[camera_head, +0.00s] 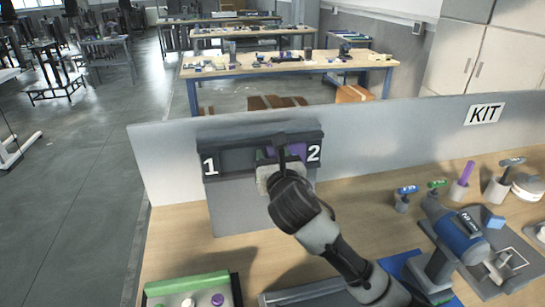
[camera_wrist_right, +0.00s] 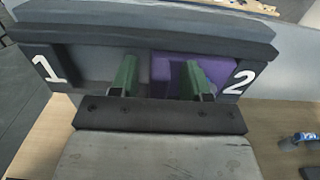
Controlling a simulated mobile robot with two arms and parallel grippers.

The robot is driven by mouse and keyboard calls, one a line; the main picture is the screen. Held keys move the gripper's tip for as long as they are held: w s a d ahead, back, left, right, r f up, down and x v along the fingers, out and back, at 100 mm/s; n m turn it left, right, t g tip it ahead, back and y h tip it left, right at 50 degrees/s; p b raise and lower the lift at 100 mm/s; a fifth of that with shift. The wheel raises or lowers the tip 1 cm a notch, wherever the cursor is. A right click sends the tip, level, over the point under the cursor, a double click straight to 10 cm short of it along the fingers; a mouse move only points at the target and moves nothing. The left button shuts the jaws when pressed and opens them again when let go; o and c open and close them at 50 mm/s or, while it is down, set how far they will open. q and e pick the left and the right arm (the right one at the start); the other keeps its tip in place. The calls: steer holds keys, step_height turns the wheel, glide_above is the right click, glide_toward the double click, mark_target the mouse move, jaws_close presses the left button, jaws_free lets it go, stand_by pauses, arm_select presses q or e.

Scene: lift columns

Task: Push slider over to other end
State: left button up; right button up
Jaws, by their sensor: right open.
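The purple slider (camera_wrist_right: 167,72) sits in the dark grey track (camera_wrist_right: 140,22), near the end marked 2. The slider (camera_head: 297,148) is partly hidden by my right gripper in the head view. My right gripper (camera_wrist_right: 160,80) is open at the track front. Its left green finger is just left of the slider, against the grey track back; its right finger overlaps the slider's right part. I cannot tell whether either finger touches it. The right gripper (camera_head: 279,160) also shows in the head view. The end marked 1 (camera_head: 211,166) is clear. My left gripper is not in view.
A green-edged tray (camera_head: 190,284) lies at front left. A blue device (camera_head: 460,236), cups and small tools crowd the right side of the wooden table.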

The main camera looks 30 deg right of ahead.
steer(key=shift+c, duration=0.3)
jaws_close()
steer(key=shift+w+a+r+p, duration=0.1)
steer(key=shift+a+p, duration=0.3)
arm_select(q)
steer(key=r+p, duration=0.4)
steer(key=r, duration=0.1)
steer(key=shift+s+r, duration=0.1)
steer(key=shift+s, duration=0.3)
arm_select(e)
steer(key=w+a, duration=0.2)
steer(key=a, duration=0.7)
steer(key=shift+w+a, duration=0.2)
steer(key=shift+a, duration=0.15)
steer(key=shift+c, duration=1.8)
jaws_free()
steer(key=o, duration=0.4)
steer(key=shift+w+a, duration=0.15)
steer(key=shift+a, duration=0.15)
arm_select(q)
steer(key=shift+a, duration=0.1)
